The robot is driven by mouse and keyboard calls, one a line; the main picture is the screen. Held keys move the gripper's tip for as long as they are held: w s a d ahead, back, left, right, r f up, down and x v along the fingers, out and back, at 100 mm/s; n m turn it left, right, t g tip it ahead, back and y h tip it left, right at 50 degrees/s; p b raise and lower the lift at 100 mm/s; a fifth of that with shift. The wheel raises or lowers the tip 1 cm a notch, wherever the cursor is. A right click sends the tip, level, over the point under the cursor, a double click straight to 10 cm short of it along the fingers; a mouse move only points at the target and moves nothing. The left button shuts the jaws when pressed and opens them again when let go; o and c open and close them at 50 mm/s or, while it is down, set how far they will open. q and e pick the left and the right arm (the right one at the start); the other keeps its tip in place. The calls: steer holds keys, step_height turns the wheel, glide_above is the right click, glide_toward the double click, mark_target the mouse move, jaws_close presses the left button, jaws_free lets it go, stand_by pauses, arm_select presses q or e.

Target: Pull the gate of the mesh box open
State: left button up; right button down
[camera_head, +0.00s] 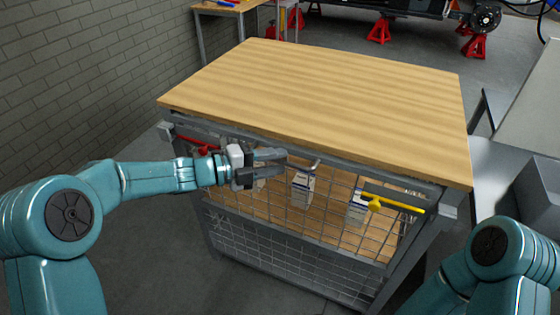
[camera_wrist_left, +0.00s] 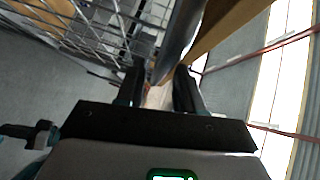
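The mesh box (camera_head: 290,268) is a grey framed cage with a wooden top, standing in the middle of the head view. Its gate (camera_head: 332,222) is the upper wire mesh panel on the front and looks closed. A red latch handle (camera_head: 197,146) sits at the gate's upper left and a yellow one (camera_head: 396,204) at its upper right. My left gripper (camera_head: 286,164) is in front of the upper left of the gate, its fingers apart with nothing seen held. In the left wrist view its fingers (camera_wrist_left: 160,92) show beside mesh and a grey bar. My right gripper is out of view.
White and blue cartons (camera_head: 303,187) stand behind the mesh. The wooden top (camera_head: 320,100) is bare. A brick wall (camera_head: 70,80) is at the left, and a grey bench (camera_head: 528,105) is at the right. The floor at the front left is clear.

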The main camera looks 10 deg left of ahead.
arm_select(q)
steer(key=shift+x, duration=0.85)
